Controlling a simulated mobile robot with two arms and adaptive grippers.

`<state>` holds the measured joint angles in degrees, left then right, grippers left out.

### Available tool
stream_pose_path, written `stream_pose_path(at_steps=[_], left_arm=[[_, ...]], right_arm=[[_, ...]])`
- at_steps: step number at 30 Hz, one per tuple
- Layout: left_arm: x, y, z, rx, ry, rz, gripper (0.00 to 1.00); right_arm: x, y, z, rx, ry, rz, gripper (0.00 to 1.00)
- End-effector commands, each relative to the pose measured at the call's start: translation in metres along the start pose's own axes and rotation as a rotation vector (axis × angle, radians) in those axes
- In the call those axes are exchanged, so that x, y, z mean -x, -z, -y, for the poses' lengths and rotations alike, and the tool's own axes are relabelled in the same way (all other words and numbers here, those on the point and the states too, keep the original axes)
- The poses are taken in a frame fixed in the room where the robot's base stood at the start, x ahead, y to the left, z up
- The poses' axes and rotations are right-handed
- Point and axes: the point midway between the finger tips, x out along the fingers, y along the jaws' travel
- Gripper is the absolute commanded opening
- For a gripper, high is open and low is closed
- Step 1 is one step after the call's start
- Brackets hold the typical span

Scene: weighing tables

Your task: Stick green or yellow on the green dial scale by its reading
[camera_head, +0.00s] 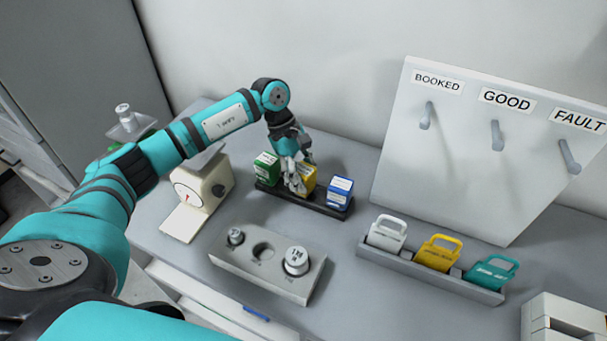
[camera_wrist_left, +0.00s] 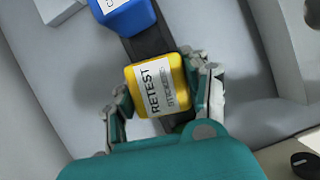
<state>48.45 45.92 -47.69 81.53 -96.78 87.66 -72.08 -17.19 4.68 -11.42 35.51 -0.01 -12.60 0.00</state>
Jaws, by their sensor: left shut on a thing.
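A yellow box (camera_head: 308,181) labelled RETEST sits in the middle of a dark rack, between a green box (camera_head: 267,166) and a blue box (camera_head: 340,192). My left gripper (camera_head: 297,182) is shut on the yellow box. In the left wrist view its fingers (camera_wrist_left: 163,100) lie on both sides of the yellow box (camera_wrist_left: 152,88). A cream dial scale (camera_head: 216,190) stands left of the rack, with its dial facing left front. Another pan (camera_head: 131,128) bears a metal weight (camera_head: 123,112); my arm hides what is below. My right gripper is out of view.
A grey block (camera_head: 232,262) with metal weights stands in front of the rack. A tray (camera_head: 425,268) holds white, yellow and teal tags. A board (camera_head: 440,165) with pegs marked BOOKED, GOOD and FAULT stands at the right. A white box is at the lower right.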

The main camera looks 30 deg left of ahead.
Motion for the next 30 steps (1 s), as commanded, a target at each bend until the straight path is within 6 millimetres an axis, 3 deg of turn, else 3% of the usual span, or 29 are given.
stream_pose_path(at_steps=[10, 11, 17, 26, 30], left_arm=[[-0.002, 0.001, 0.0, 0.0, -0.001, 0.0, 0.21], [-0.002, 0.001, 0.0, 0.0, -0.001, 0.0, 0.49], [-0.002, 0.001, 0.0, 0.0, -0.001, 0.0, 0.74], [0.0, 0.001, 0.0, 0.0, -0.001, 0.0, 0.74], [0.017, 0.002, -0.001, 0.001, -0.003, -0.002, 0.74]], right_arm=[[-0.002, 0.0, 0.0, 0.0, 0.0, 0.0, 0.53], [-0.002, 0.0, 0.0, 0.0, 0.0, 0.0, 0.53], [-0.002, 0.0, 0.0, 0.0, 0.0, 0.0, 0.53], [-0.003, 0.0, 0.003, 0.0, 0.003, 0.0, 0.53], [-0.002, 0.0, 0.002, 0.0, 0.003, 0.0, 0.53]])
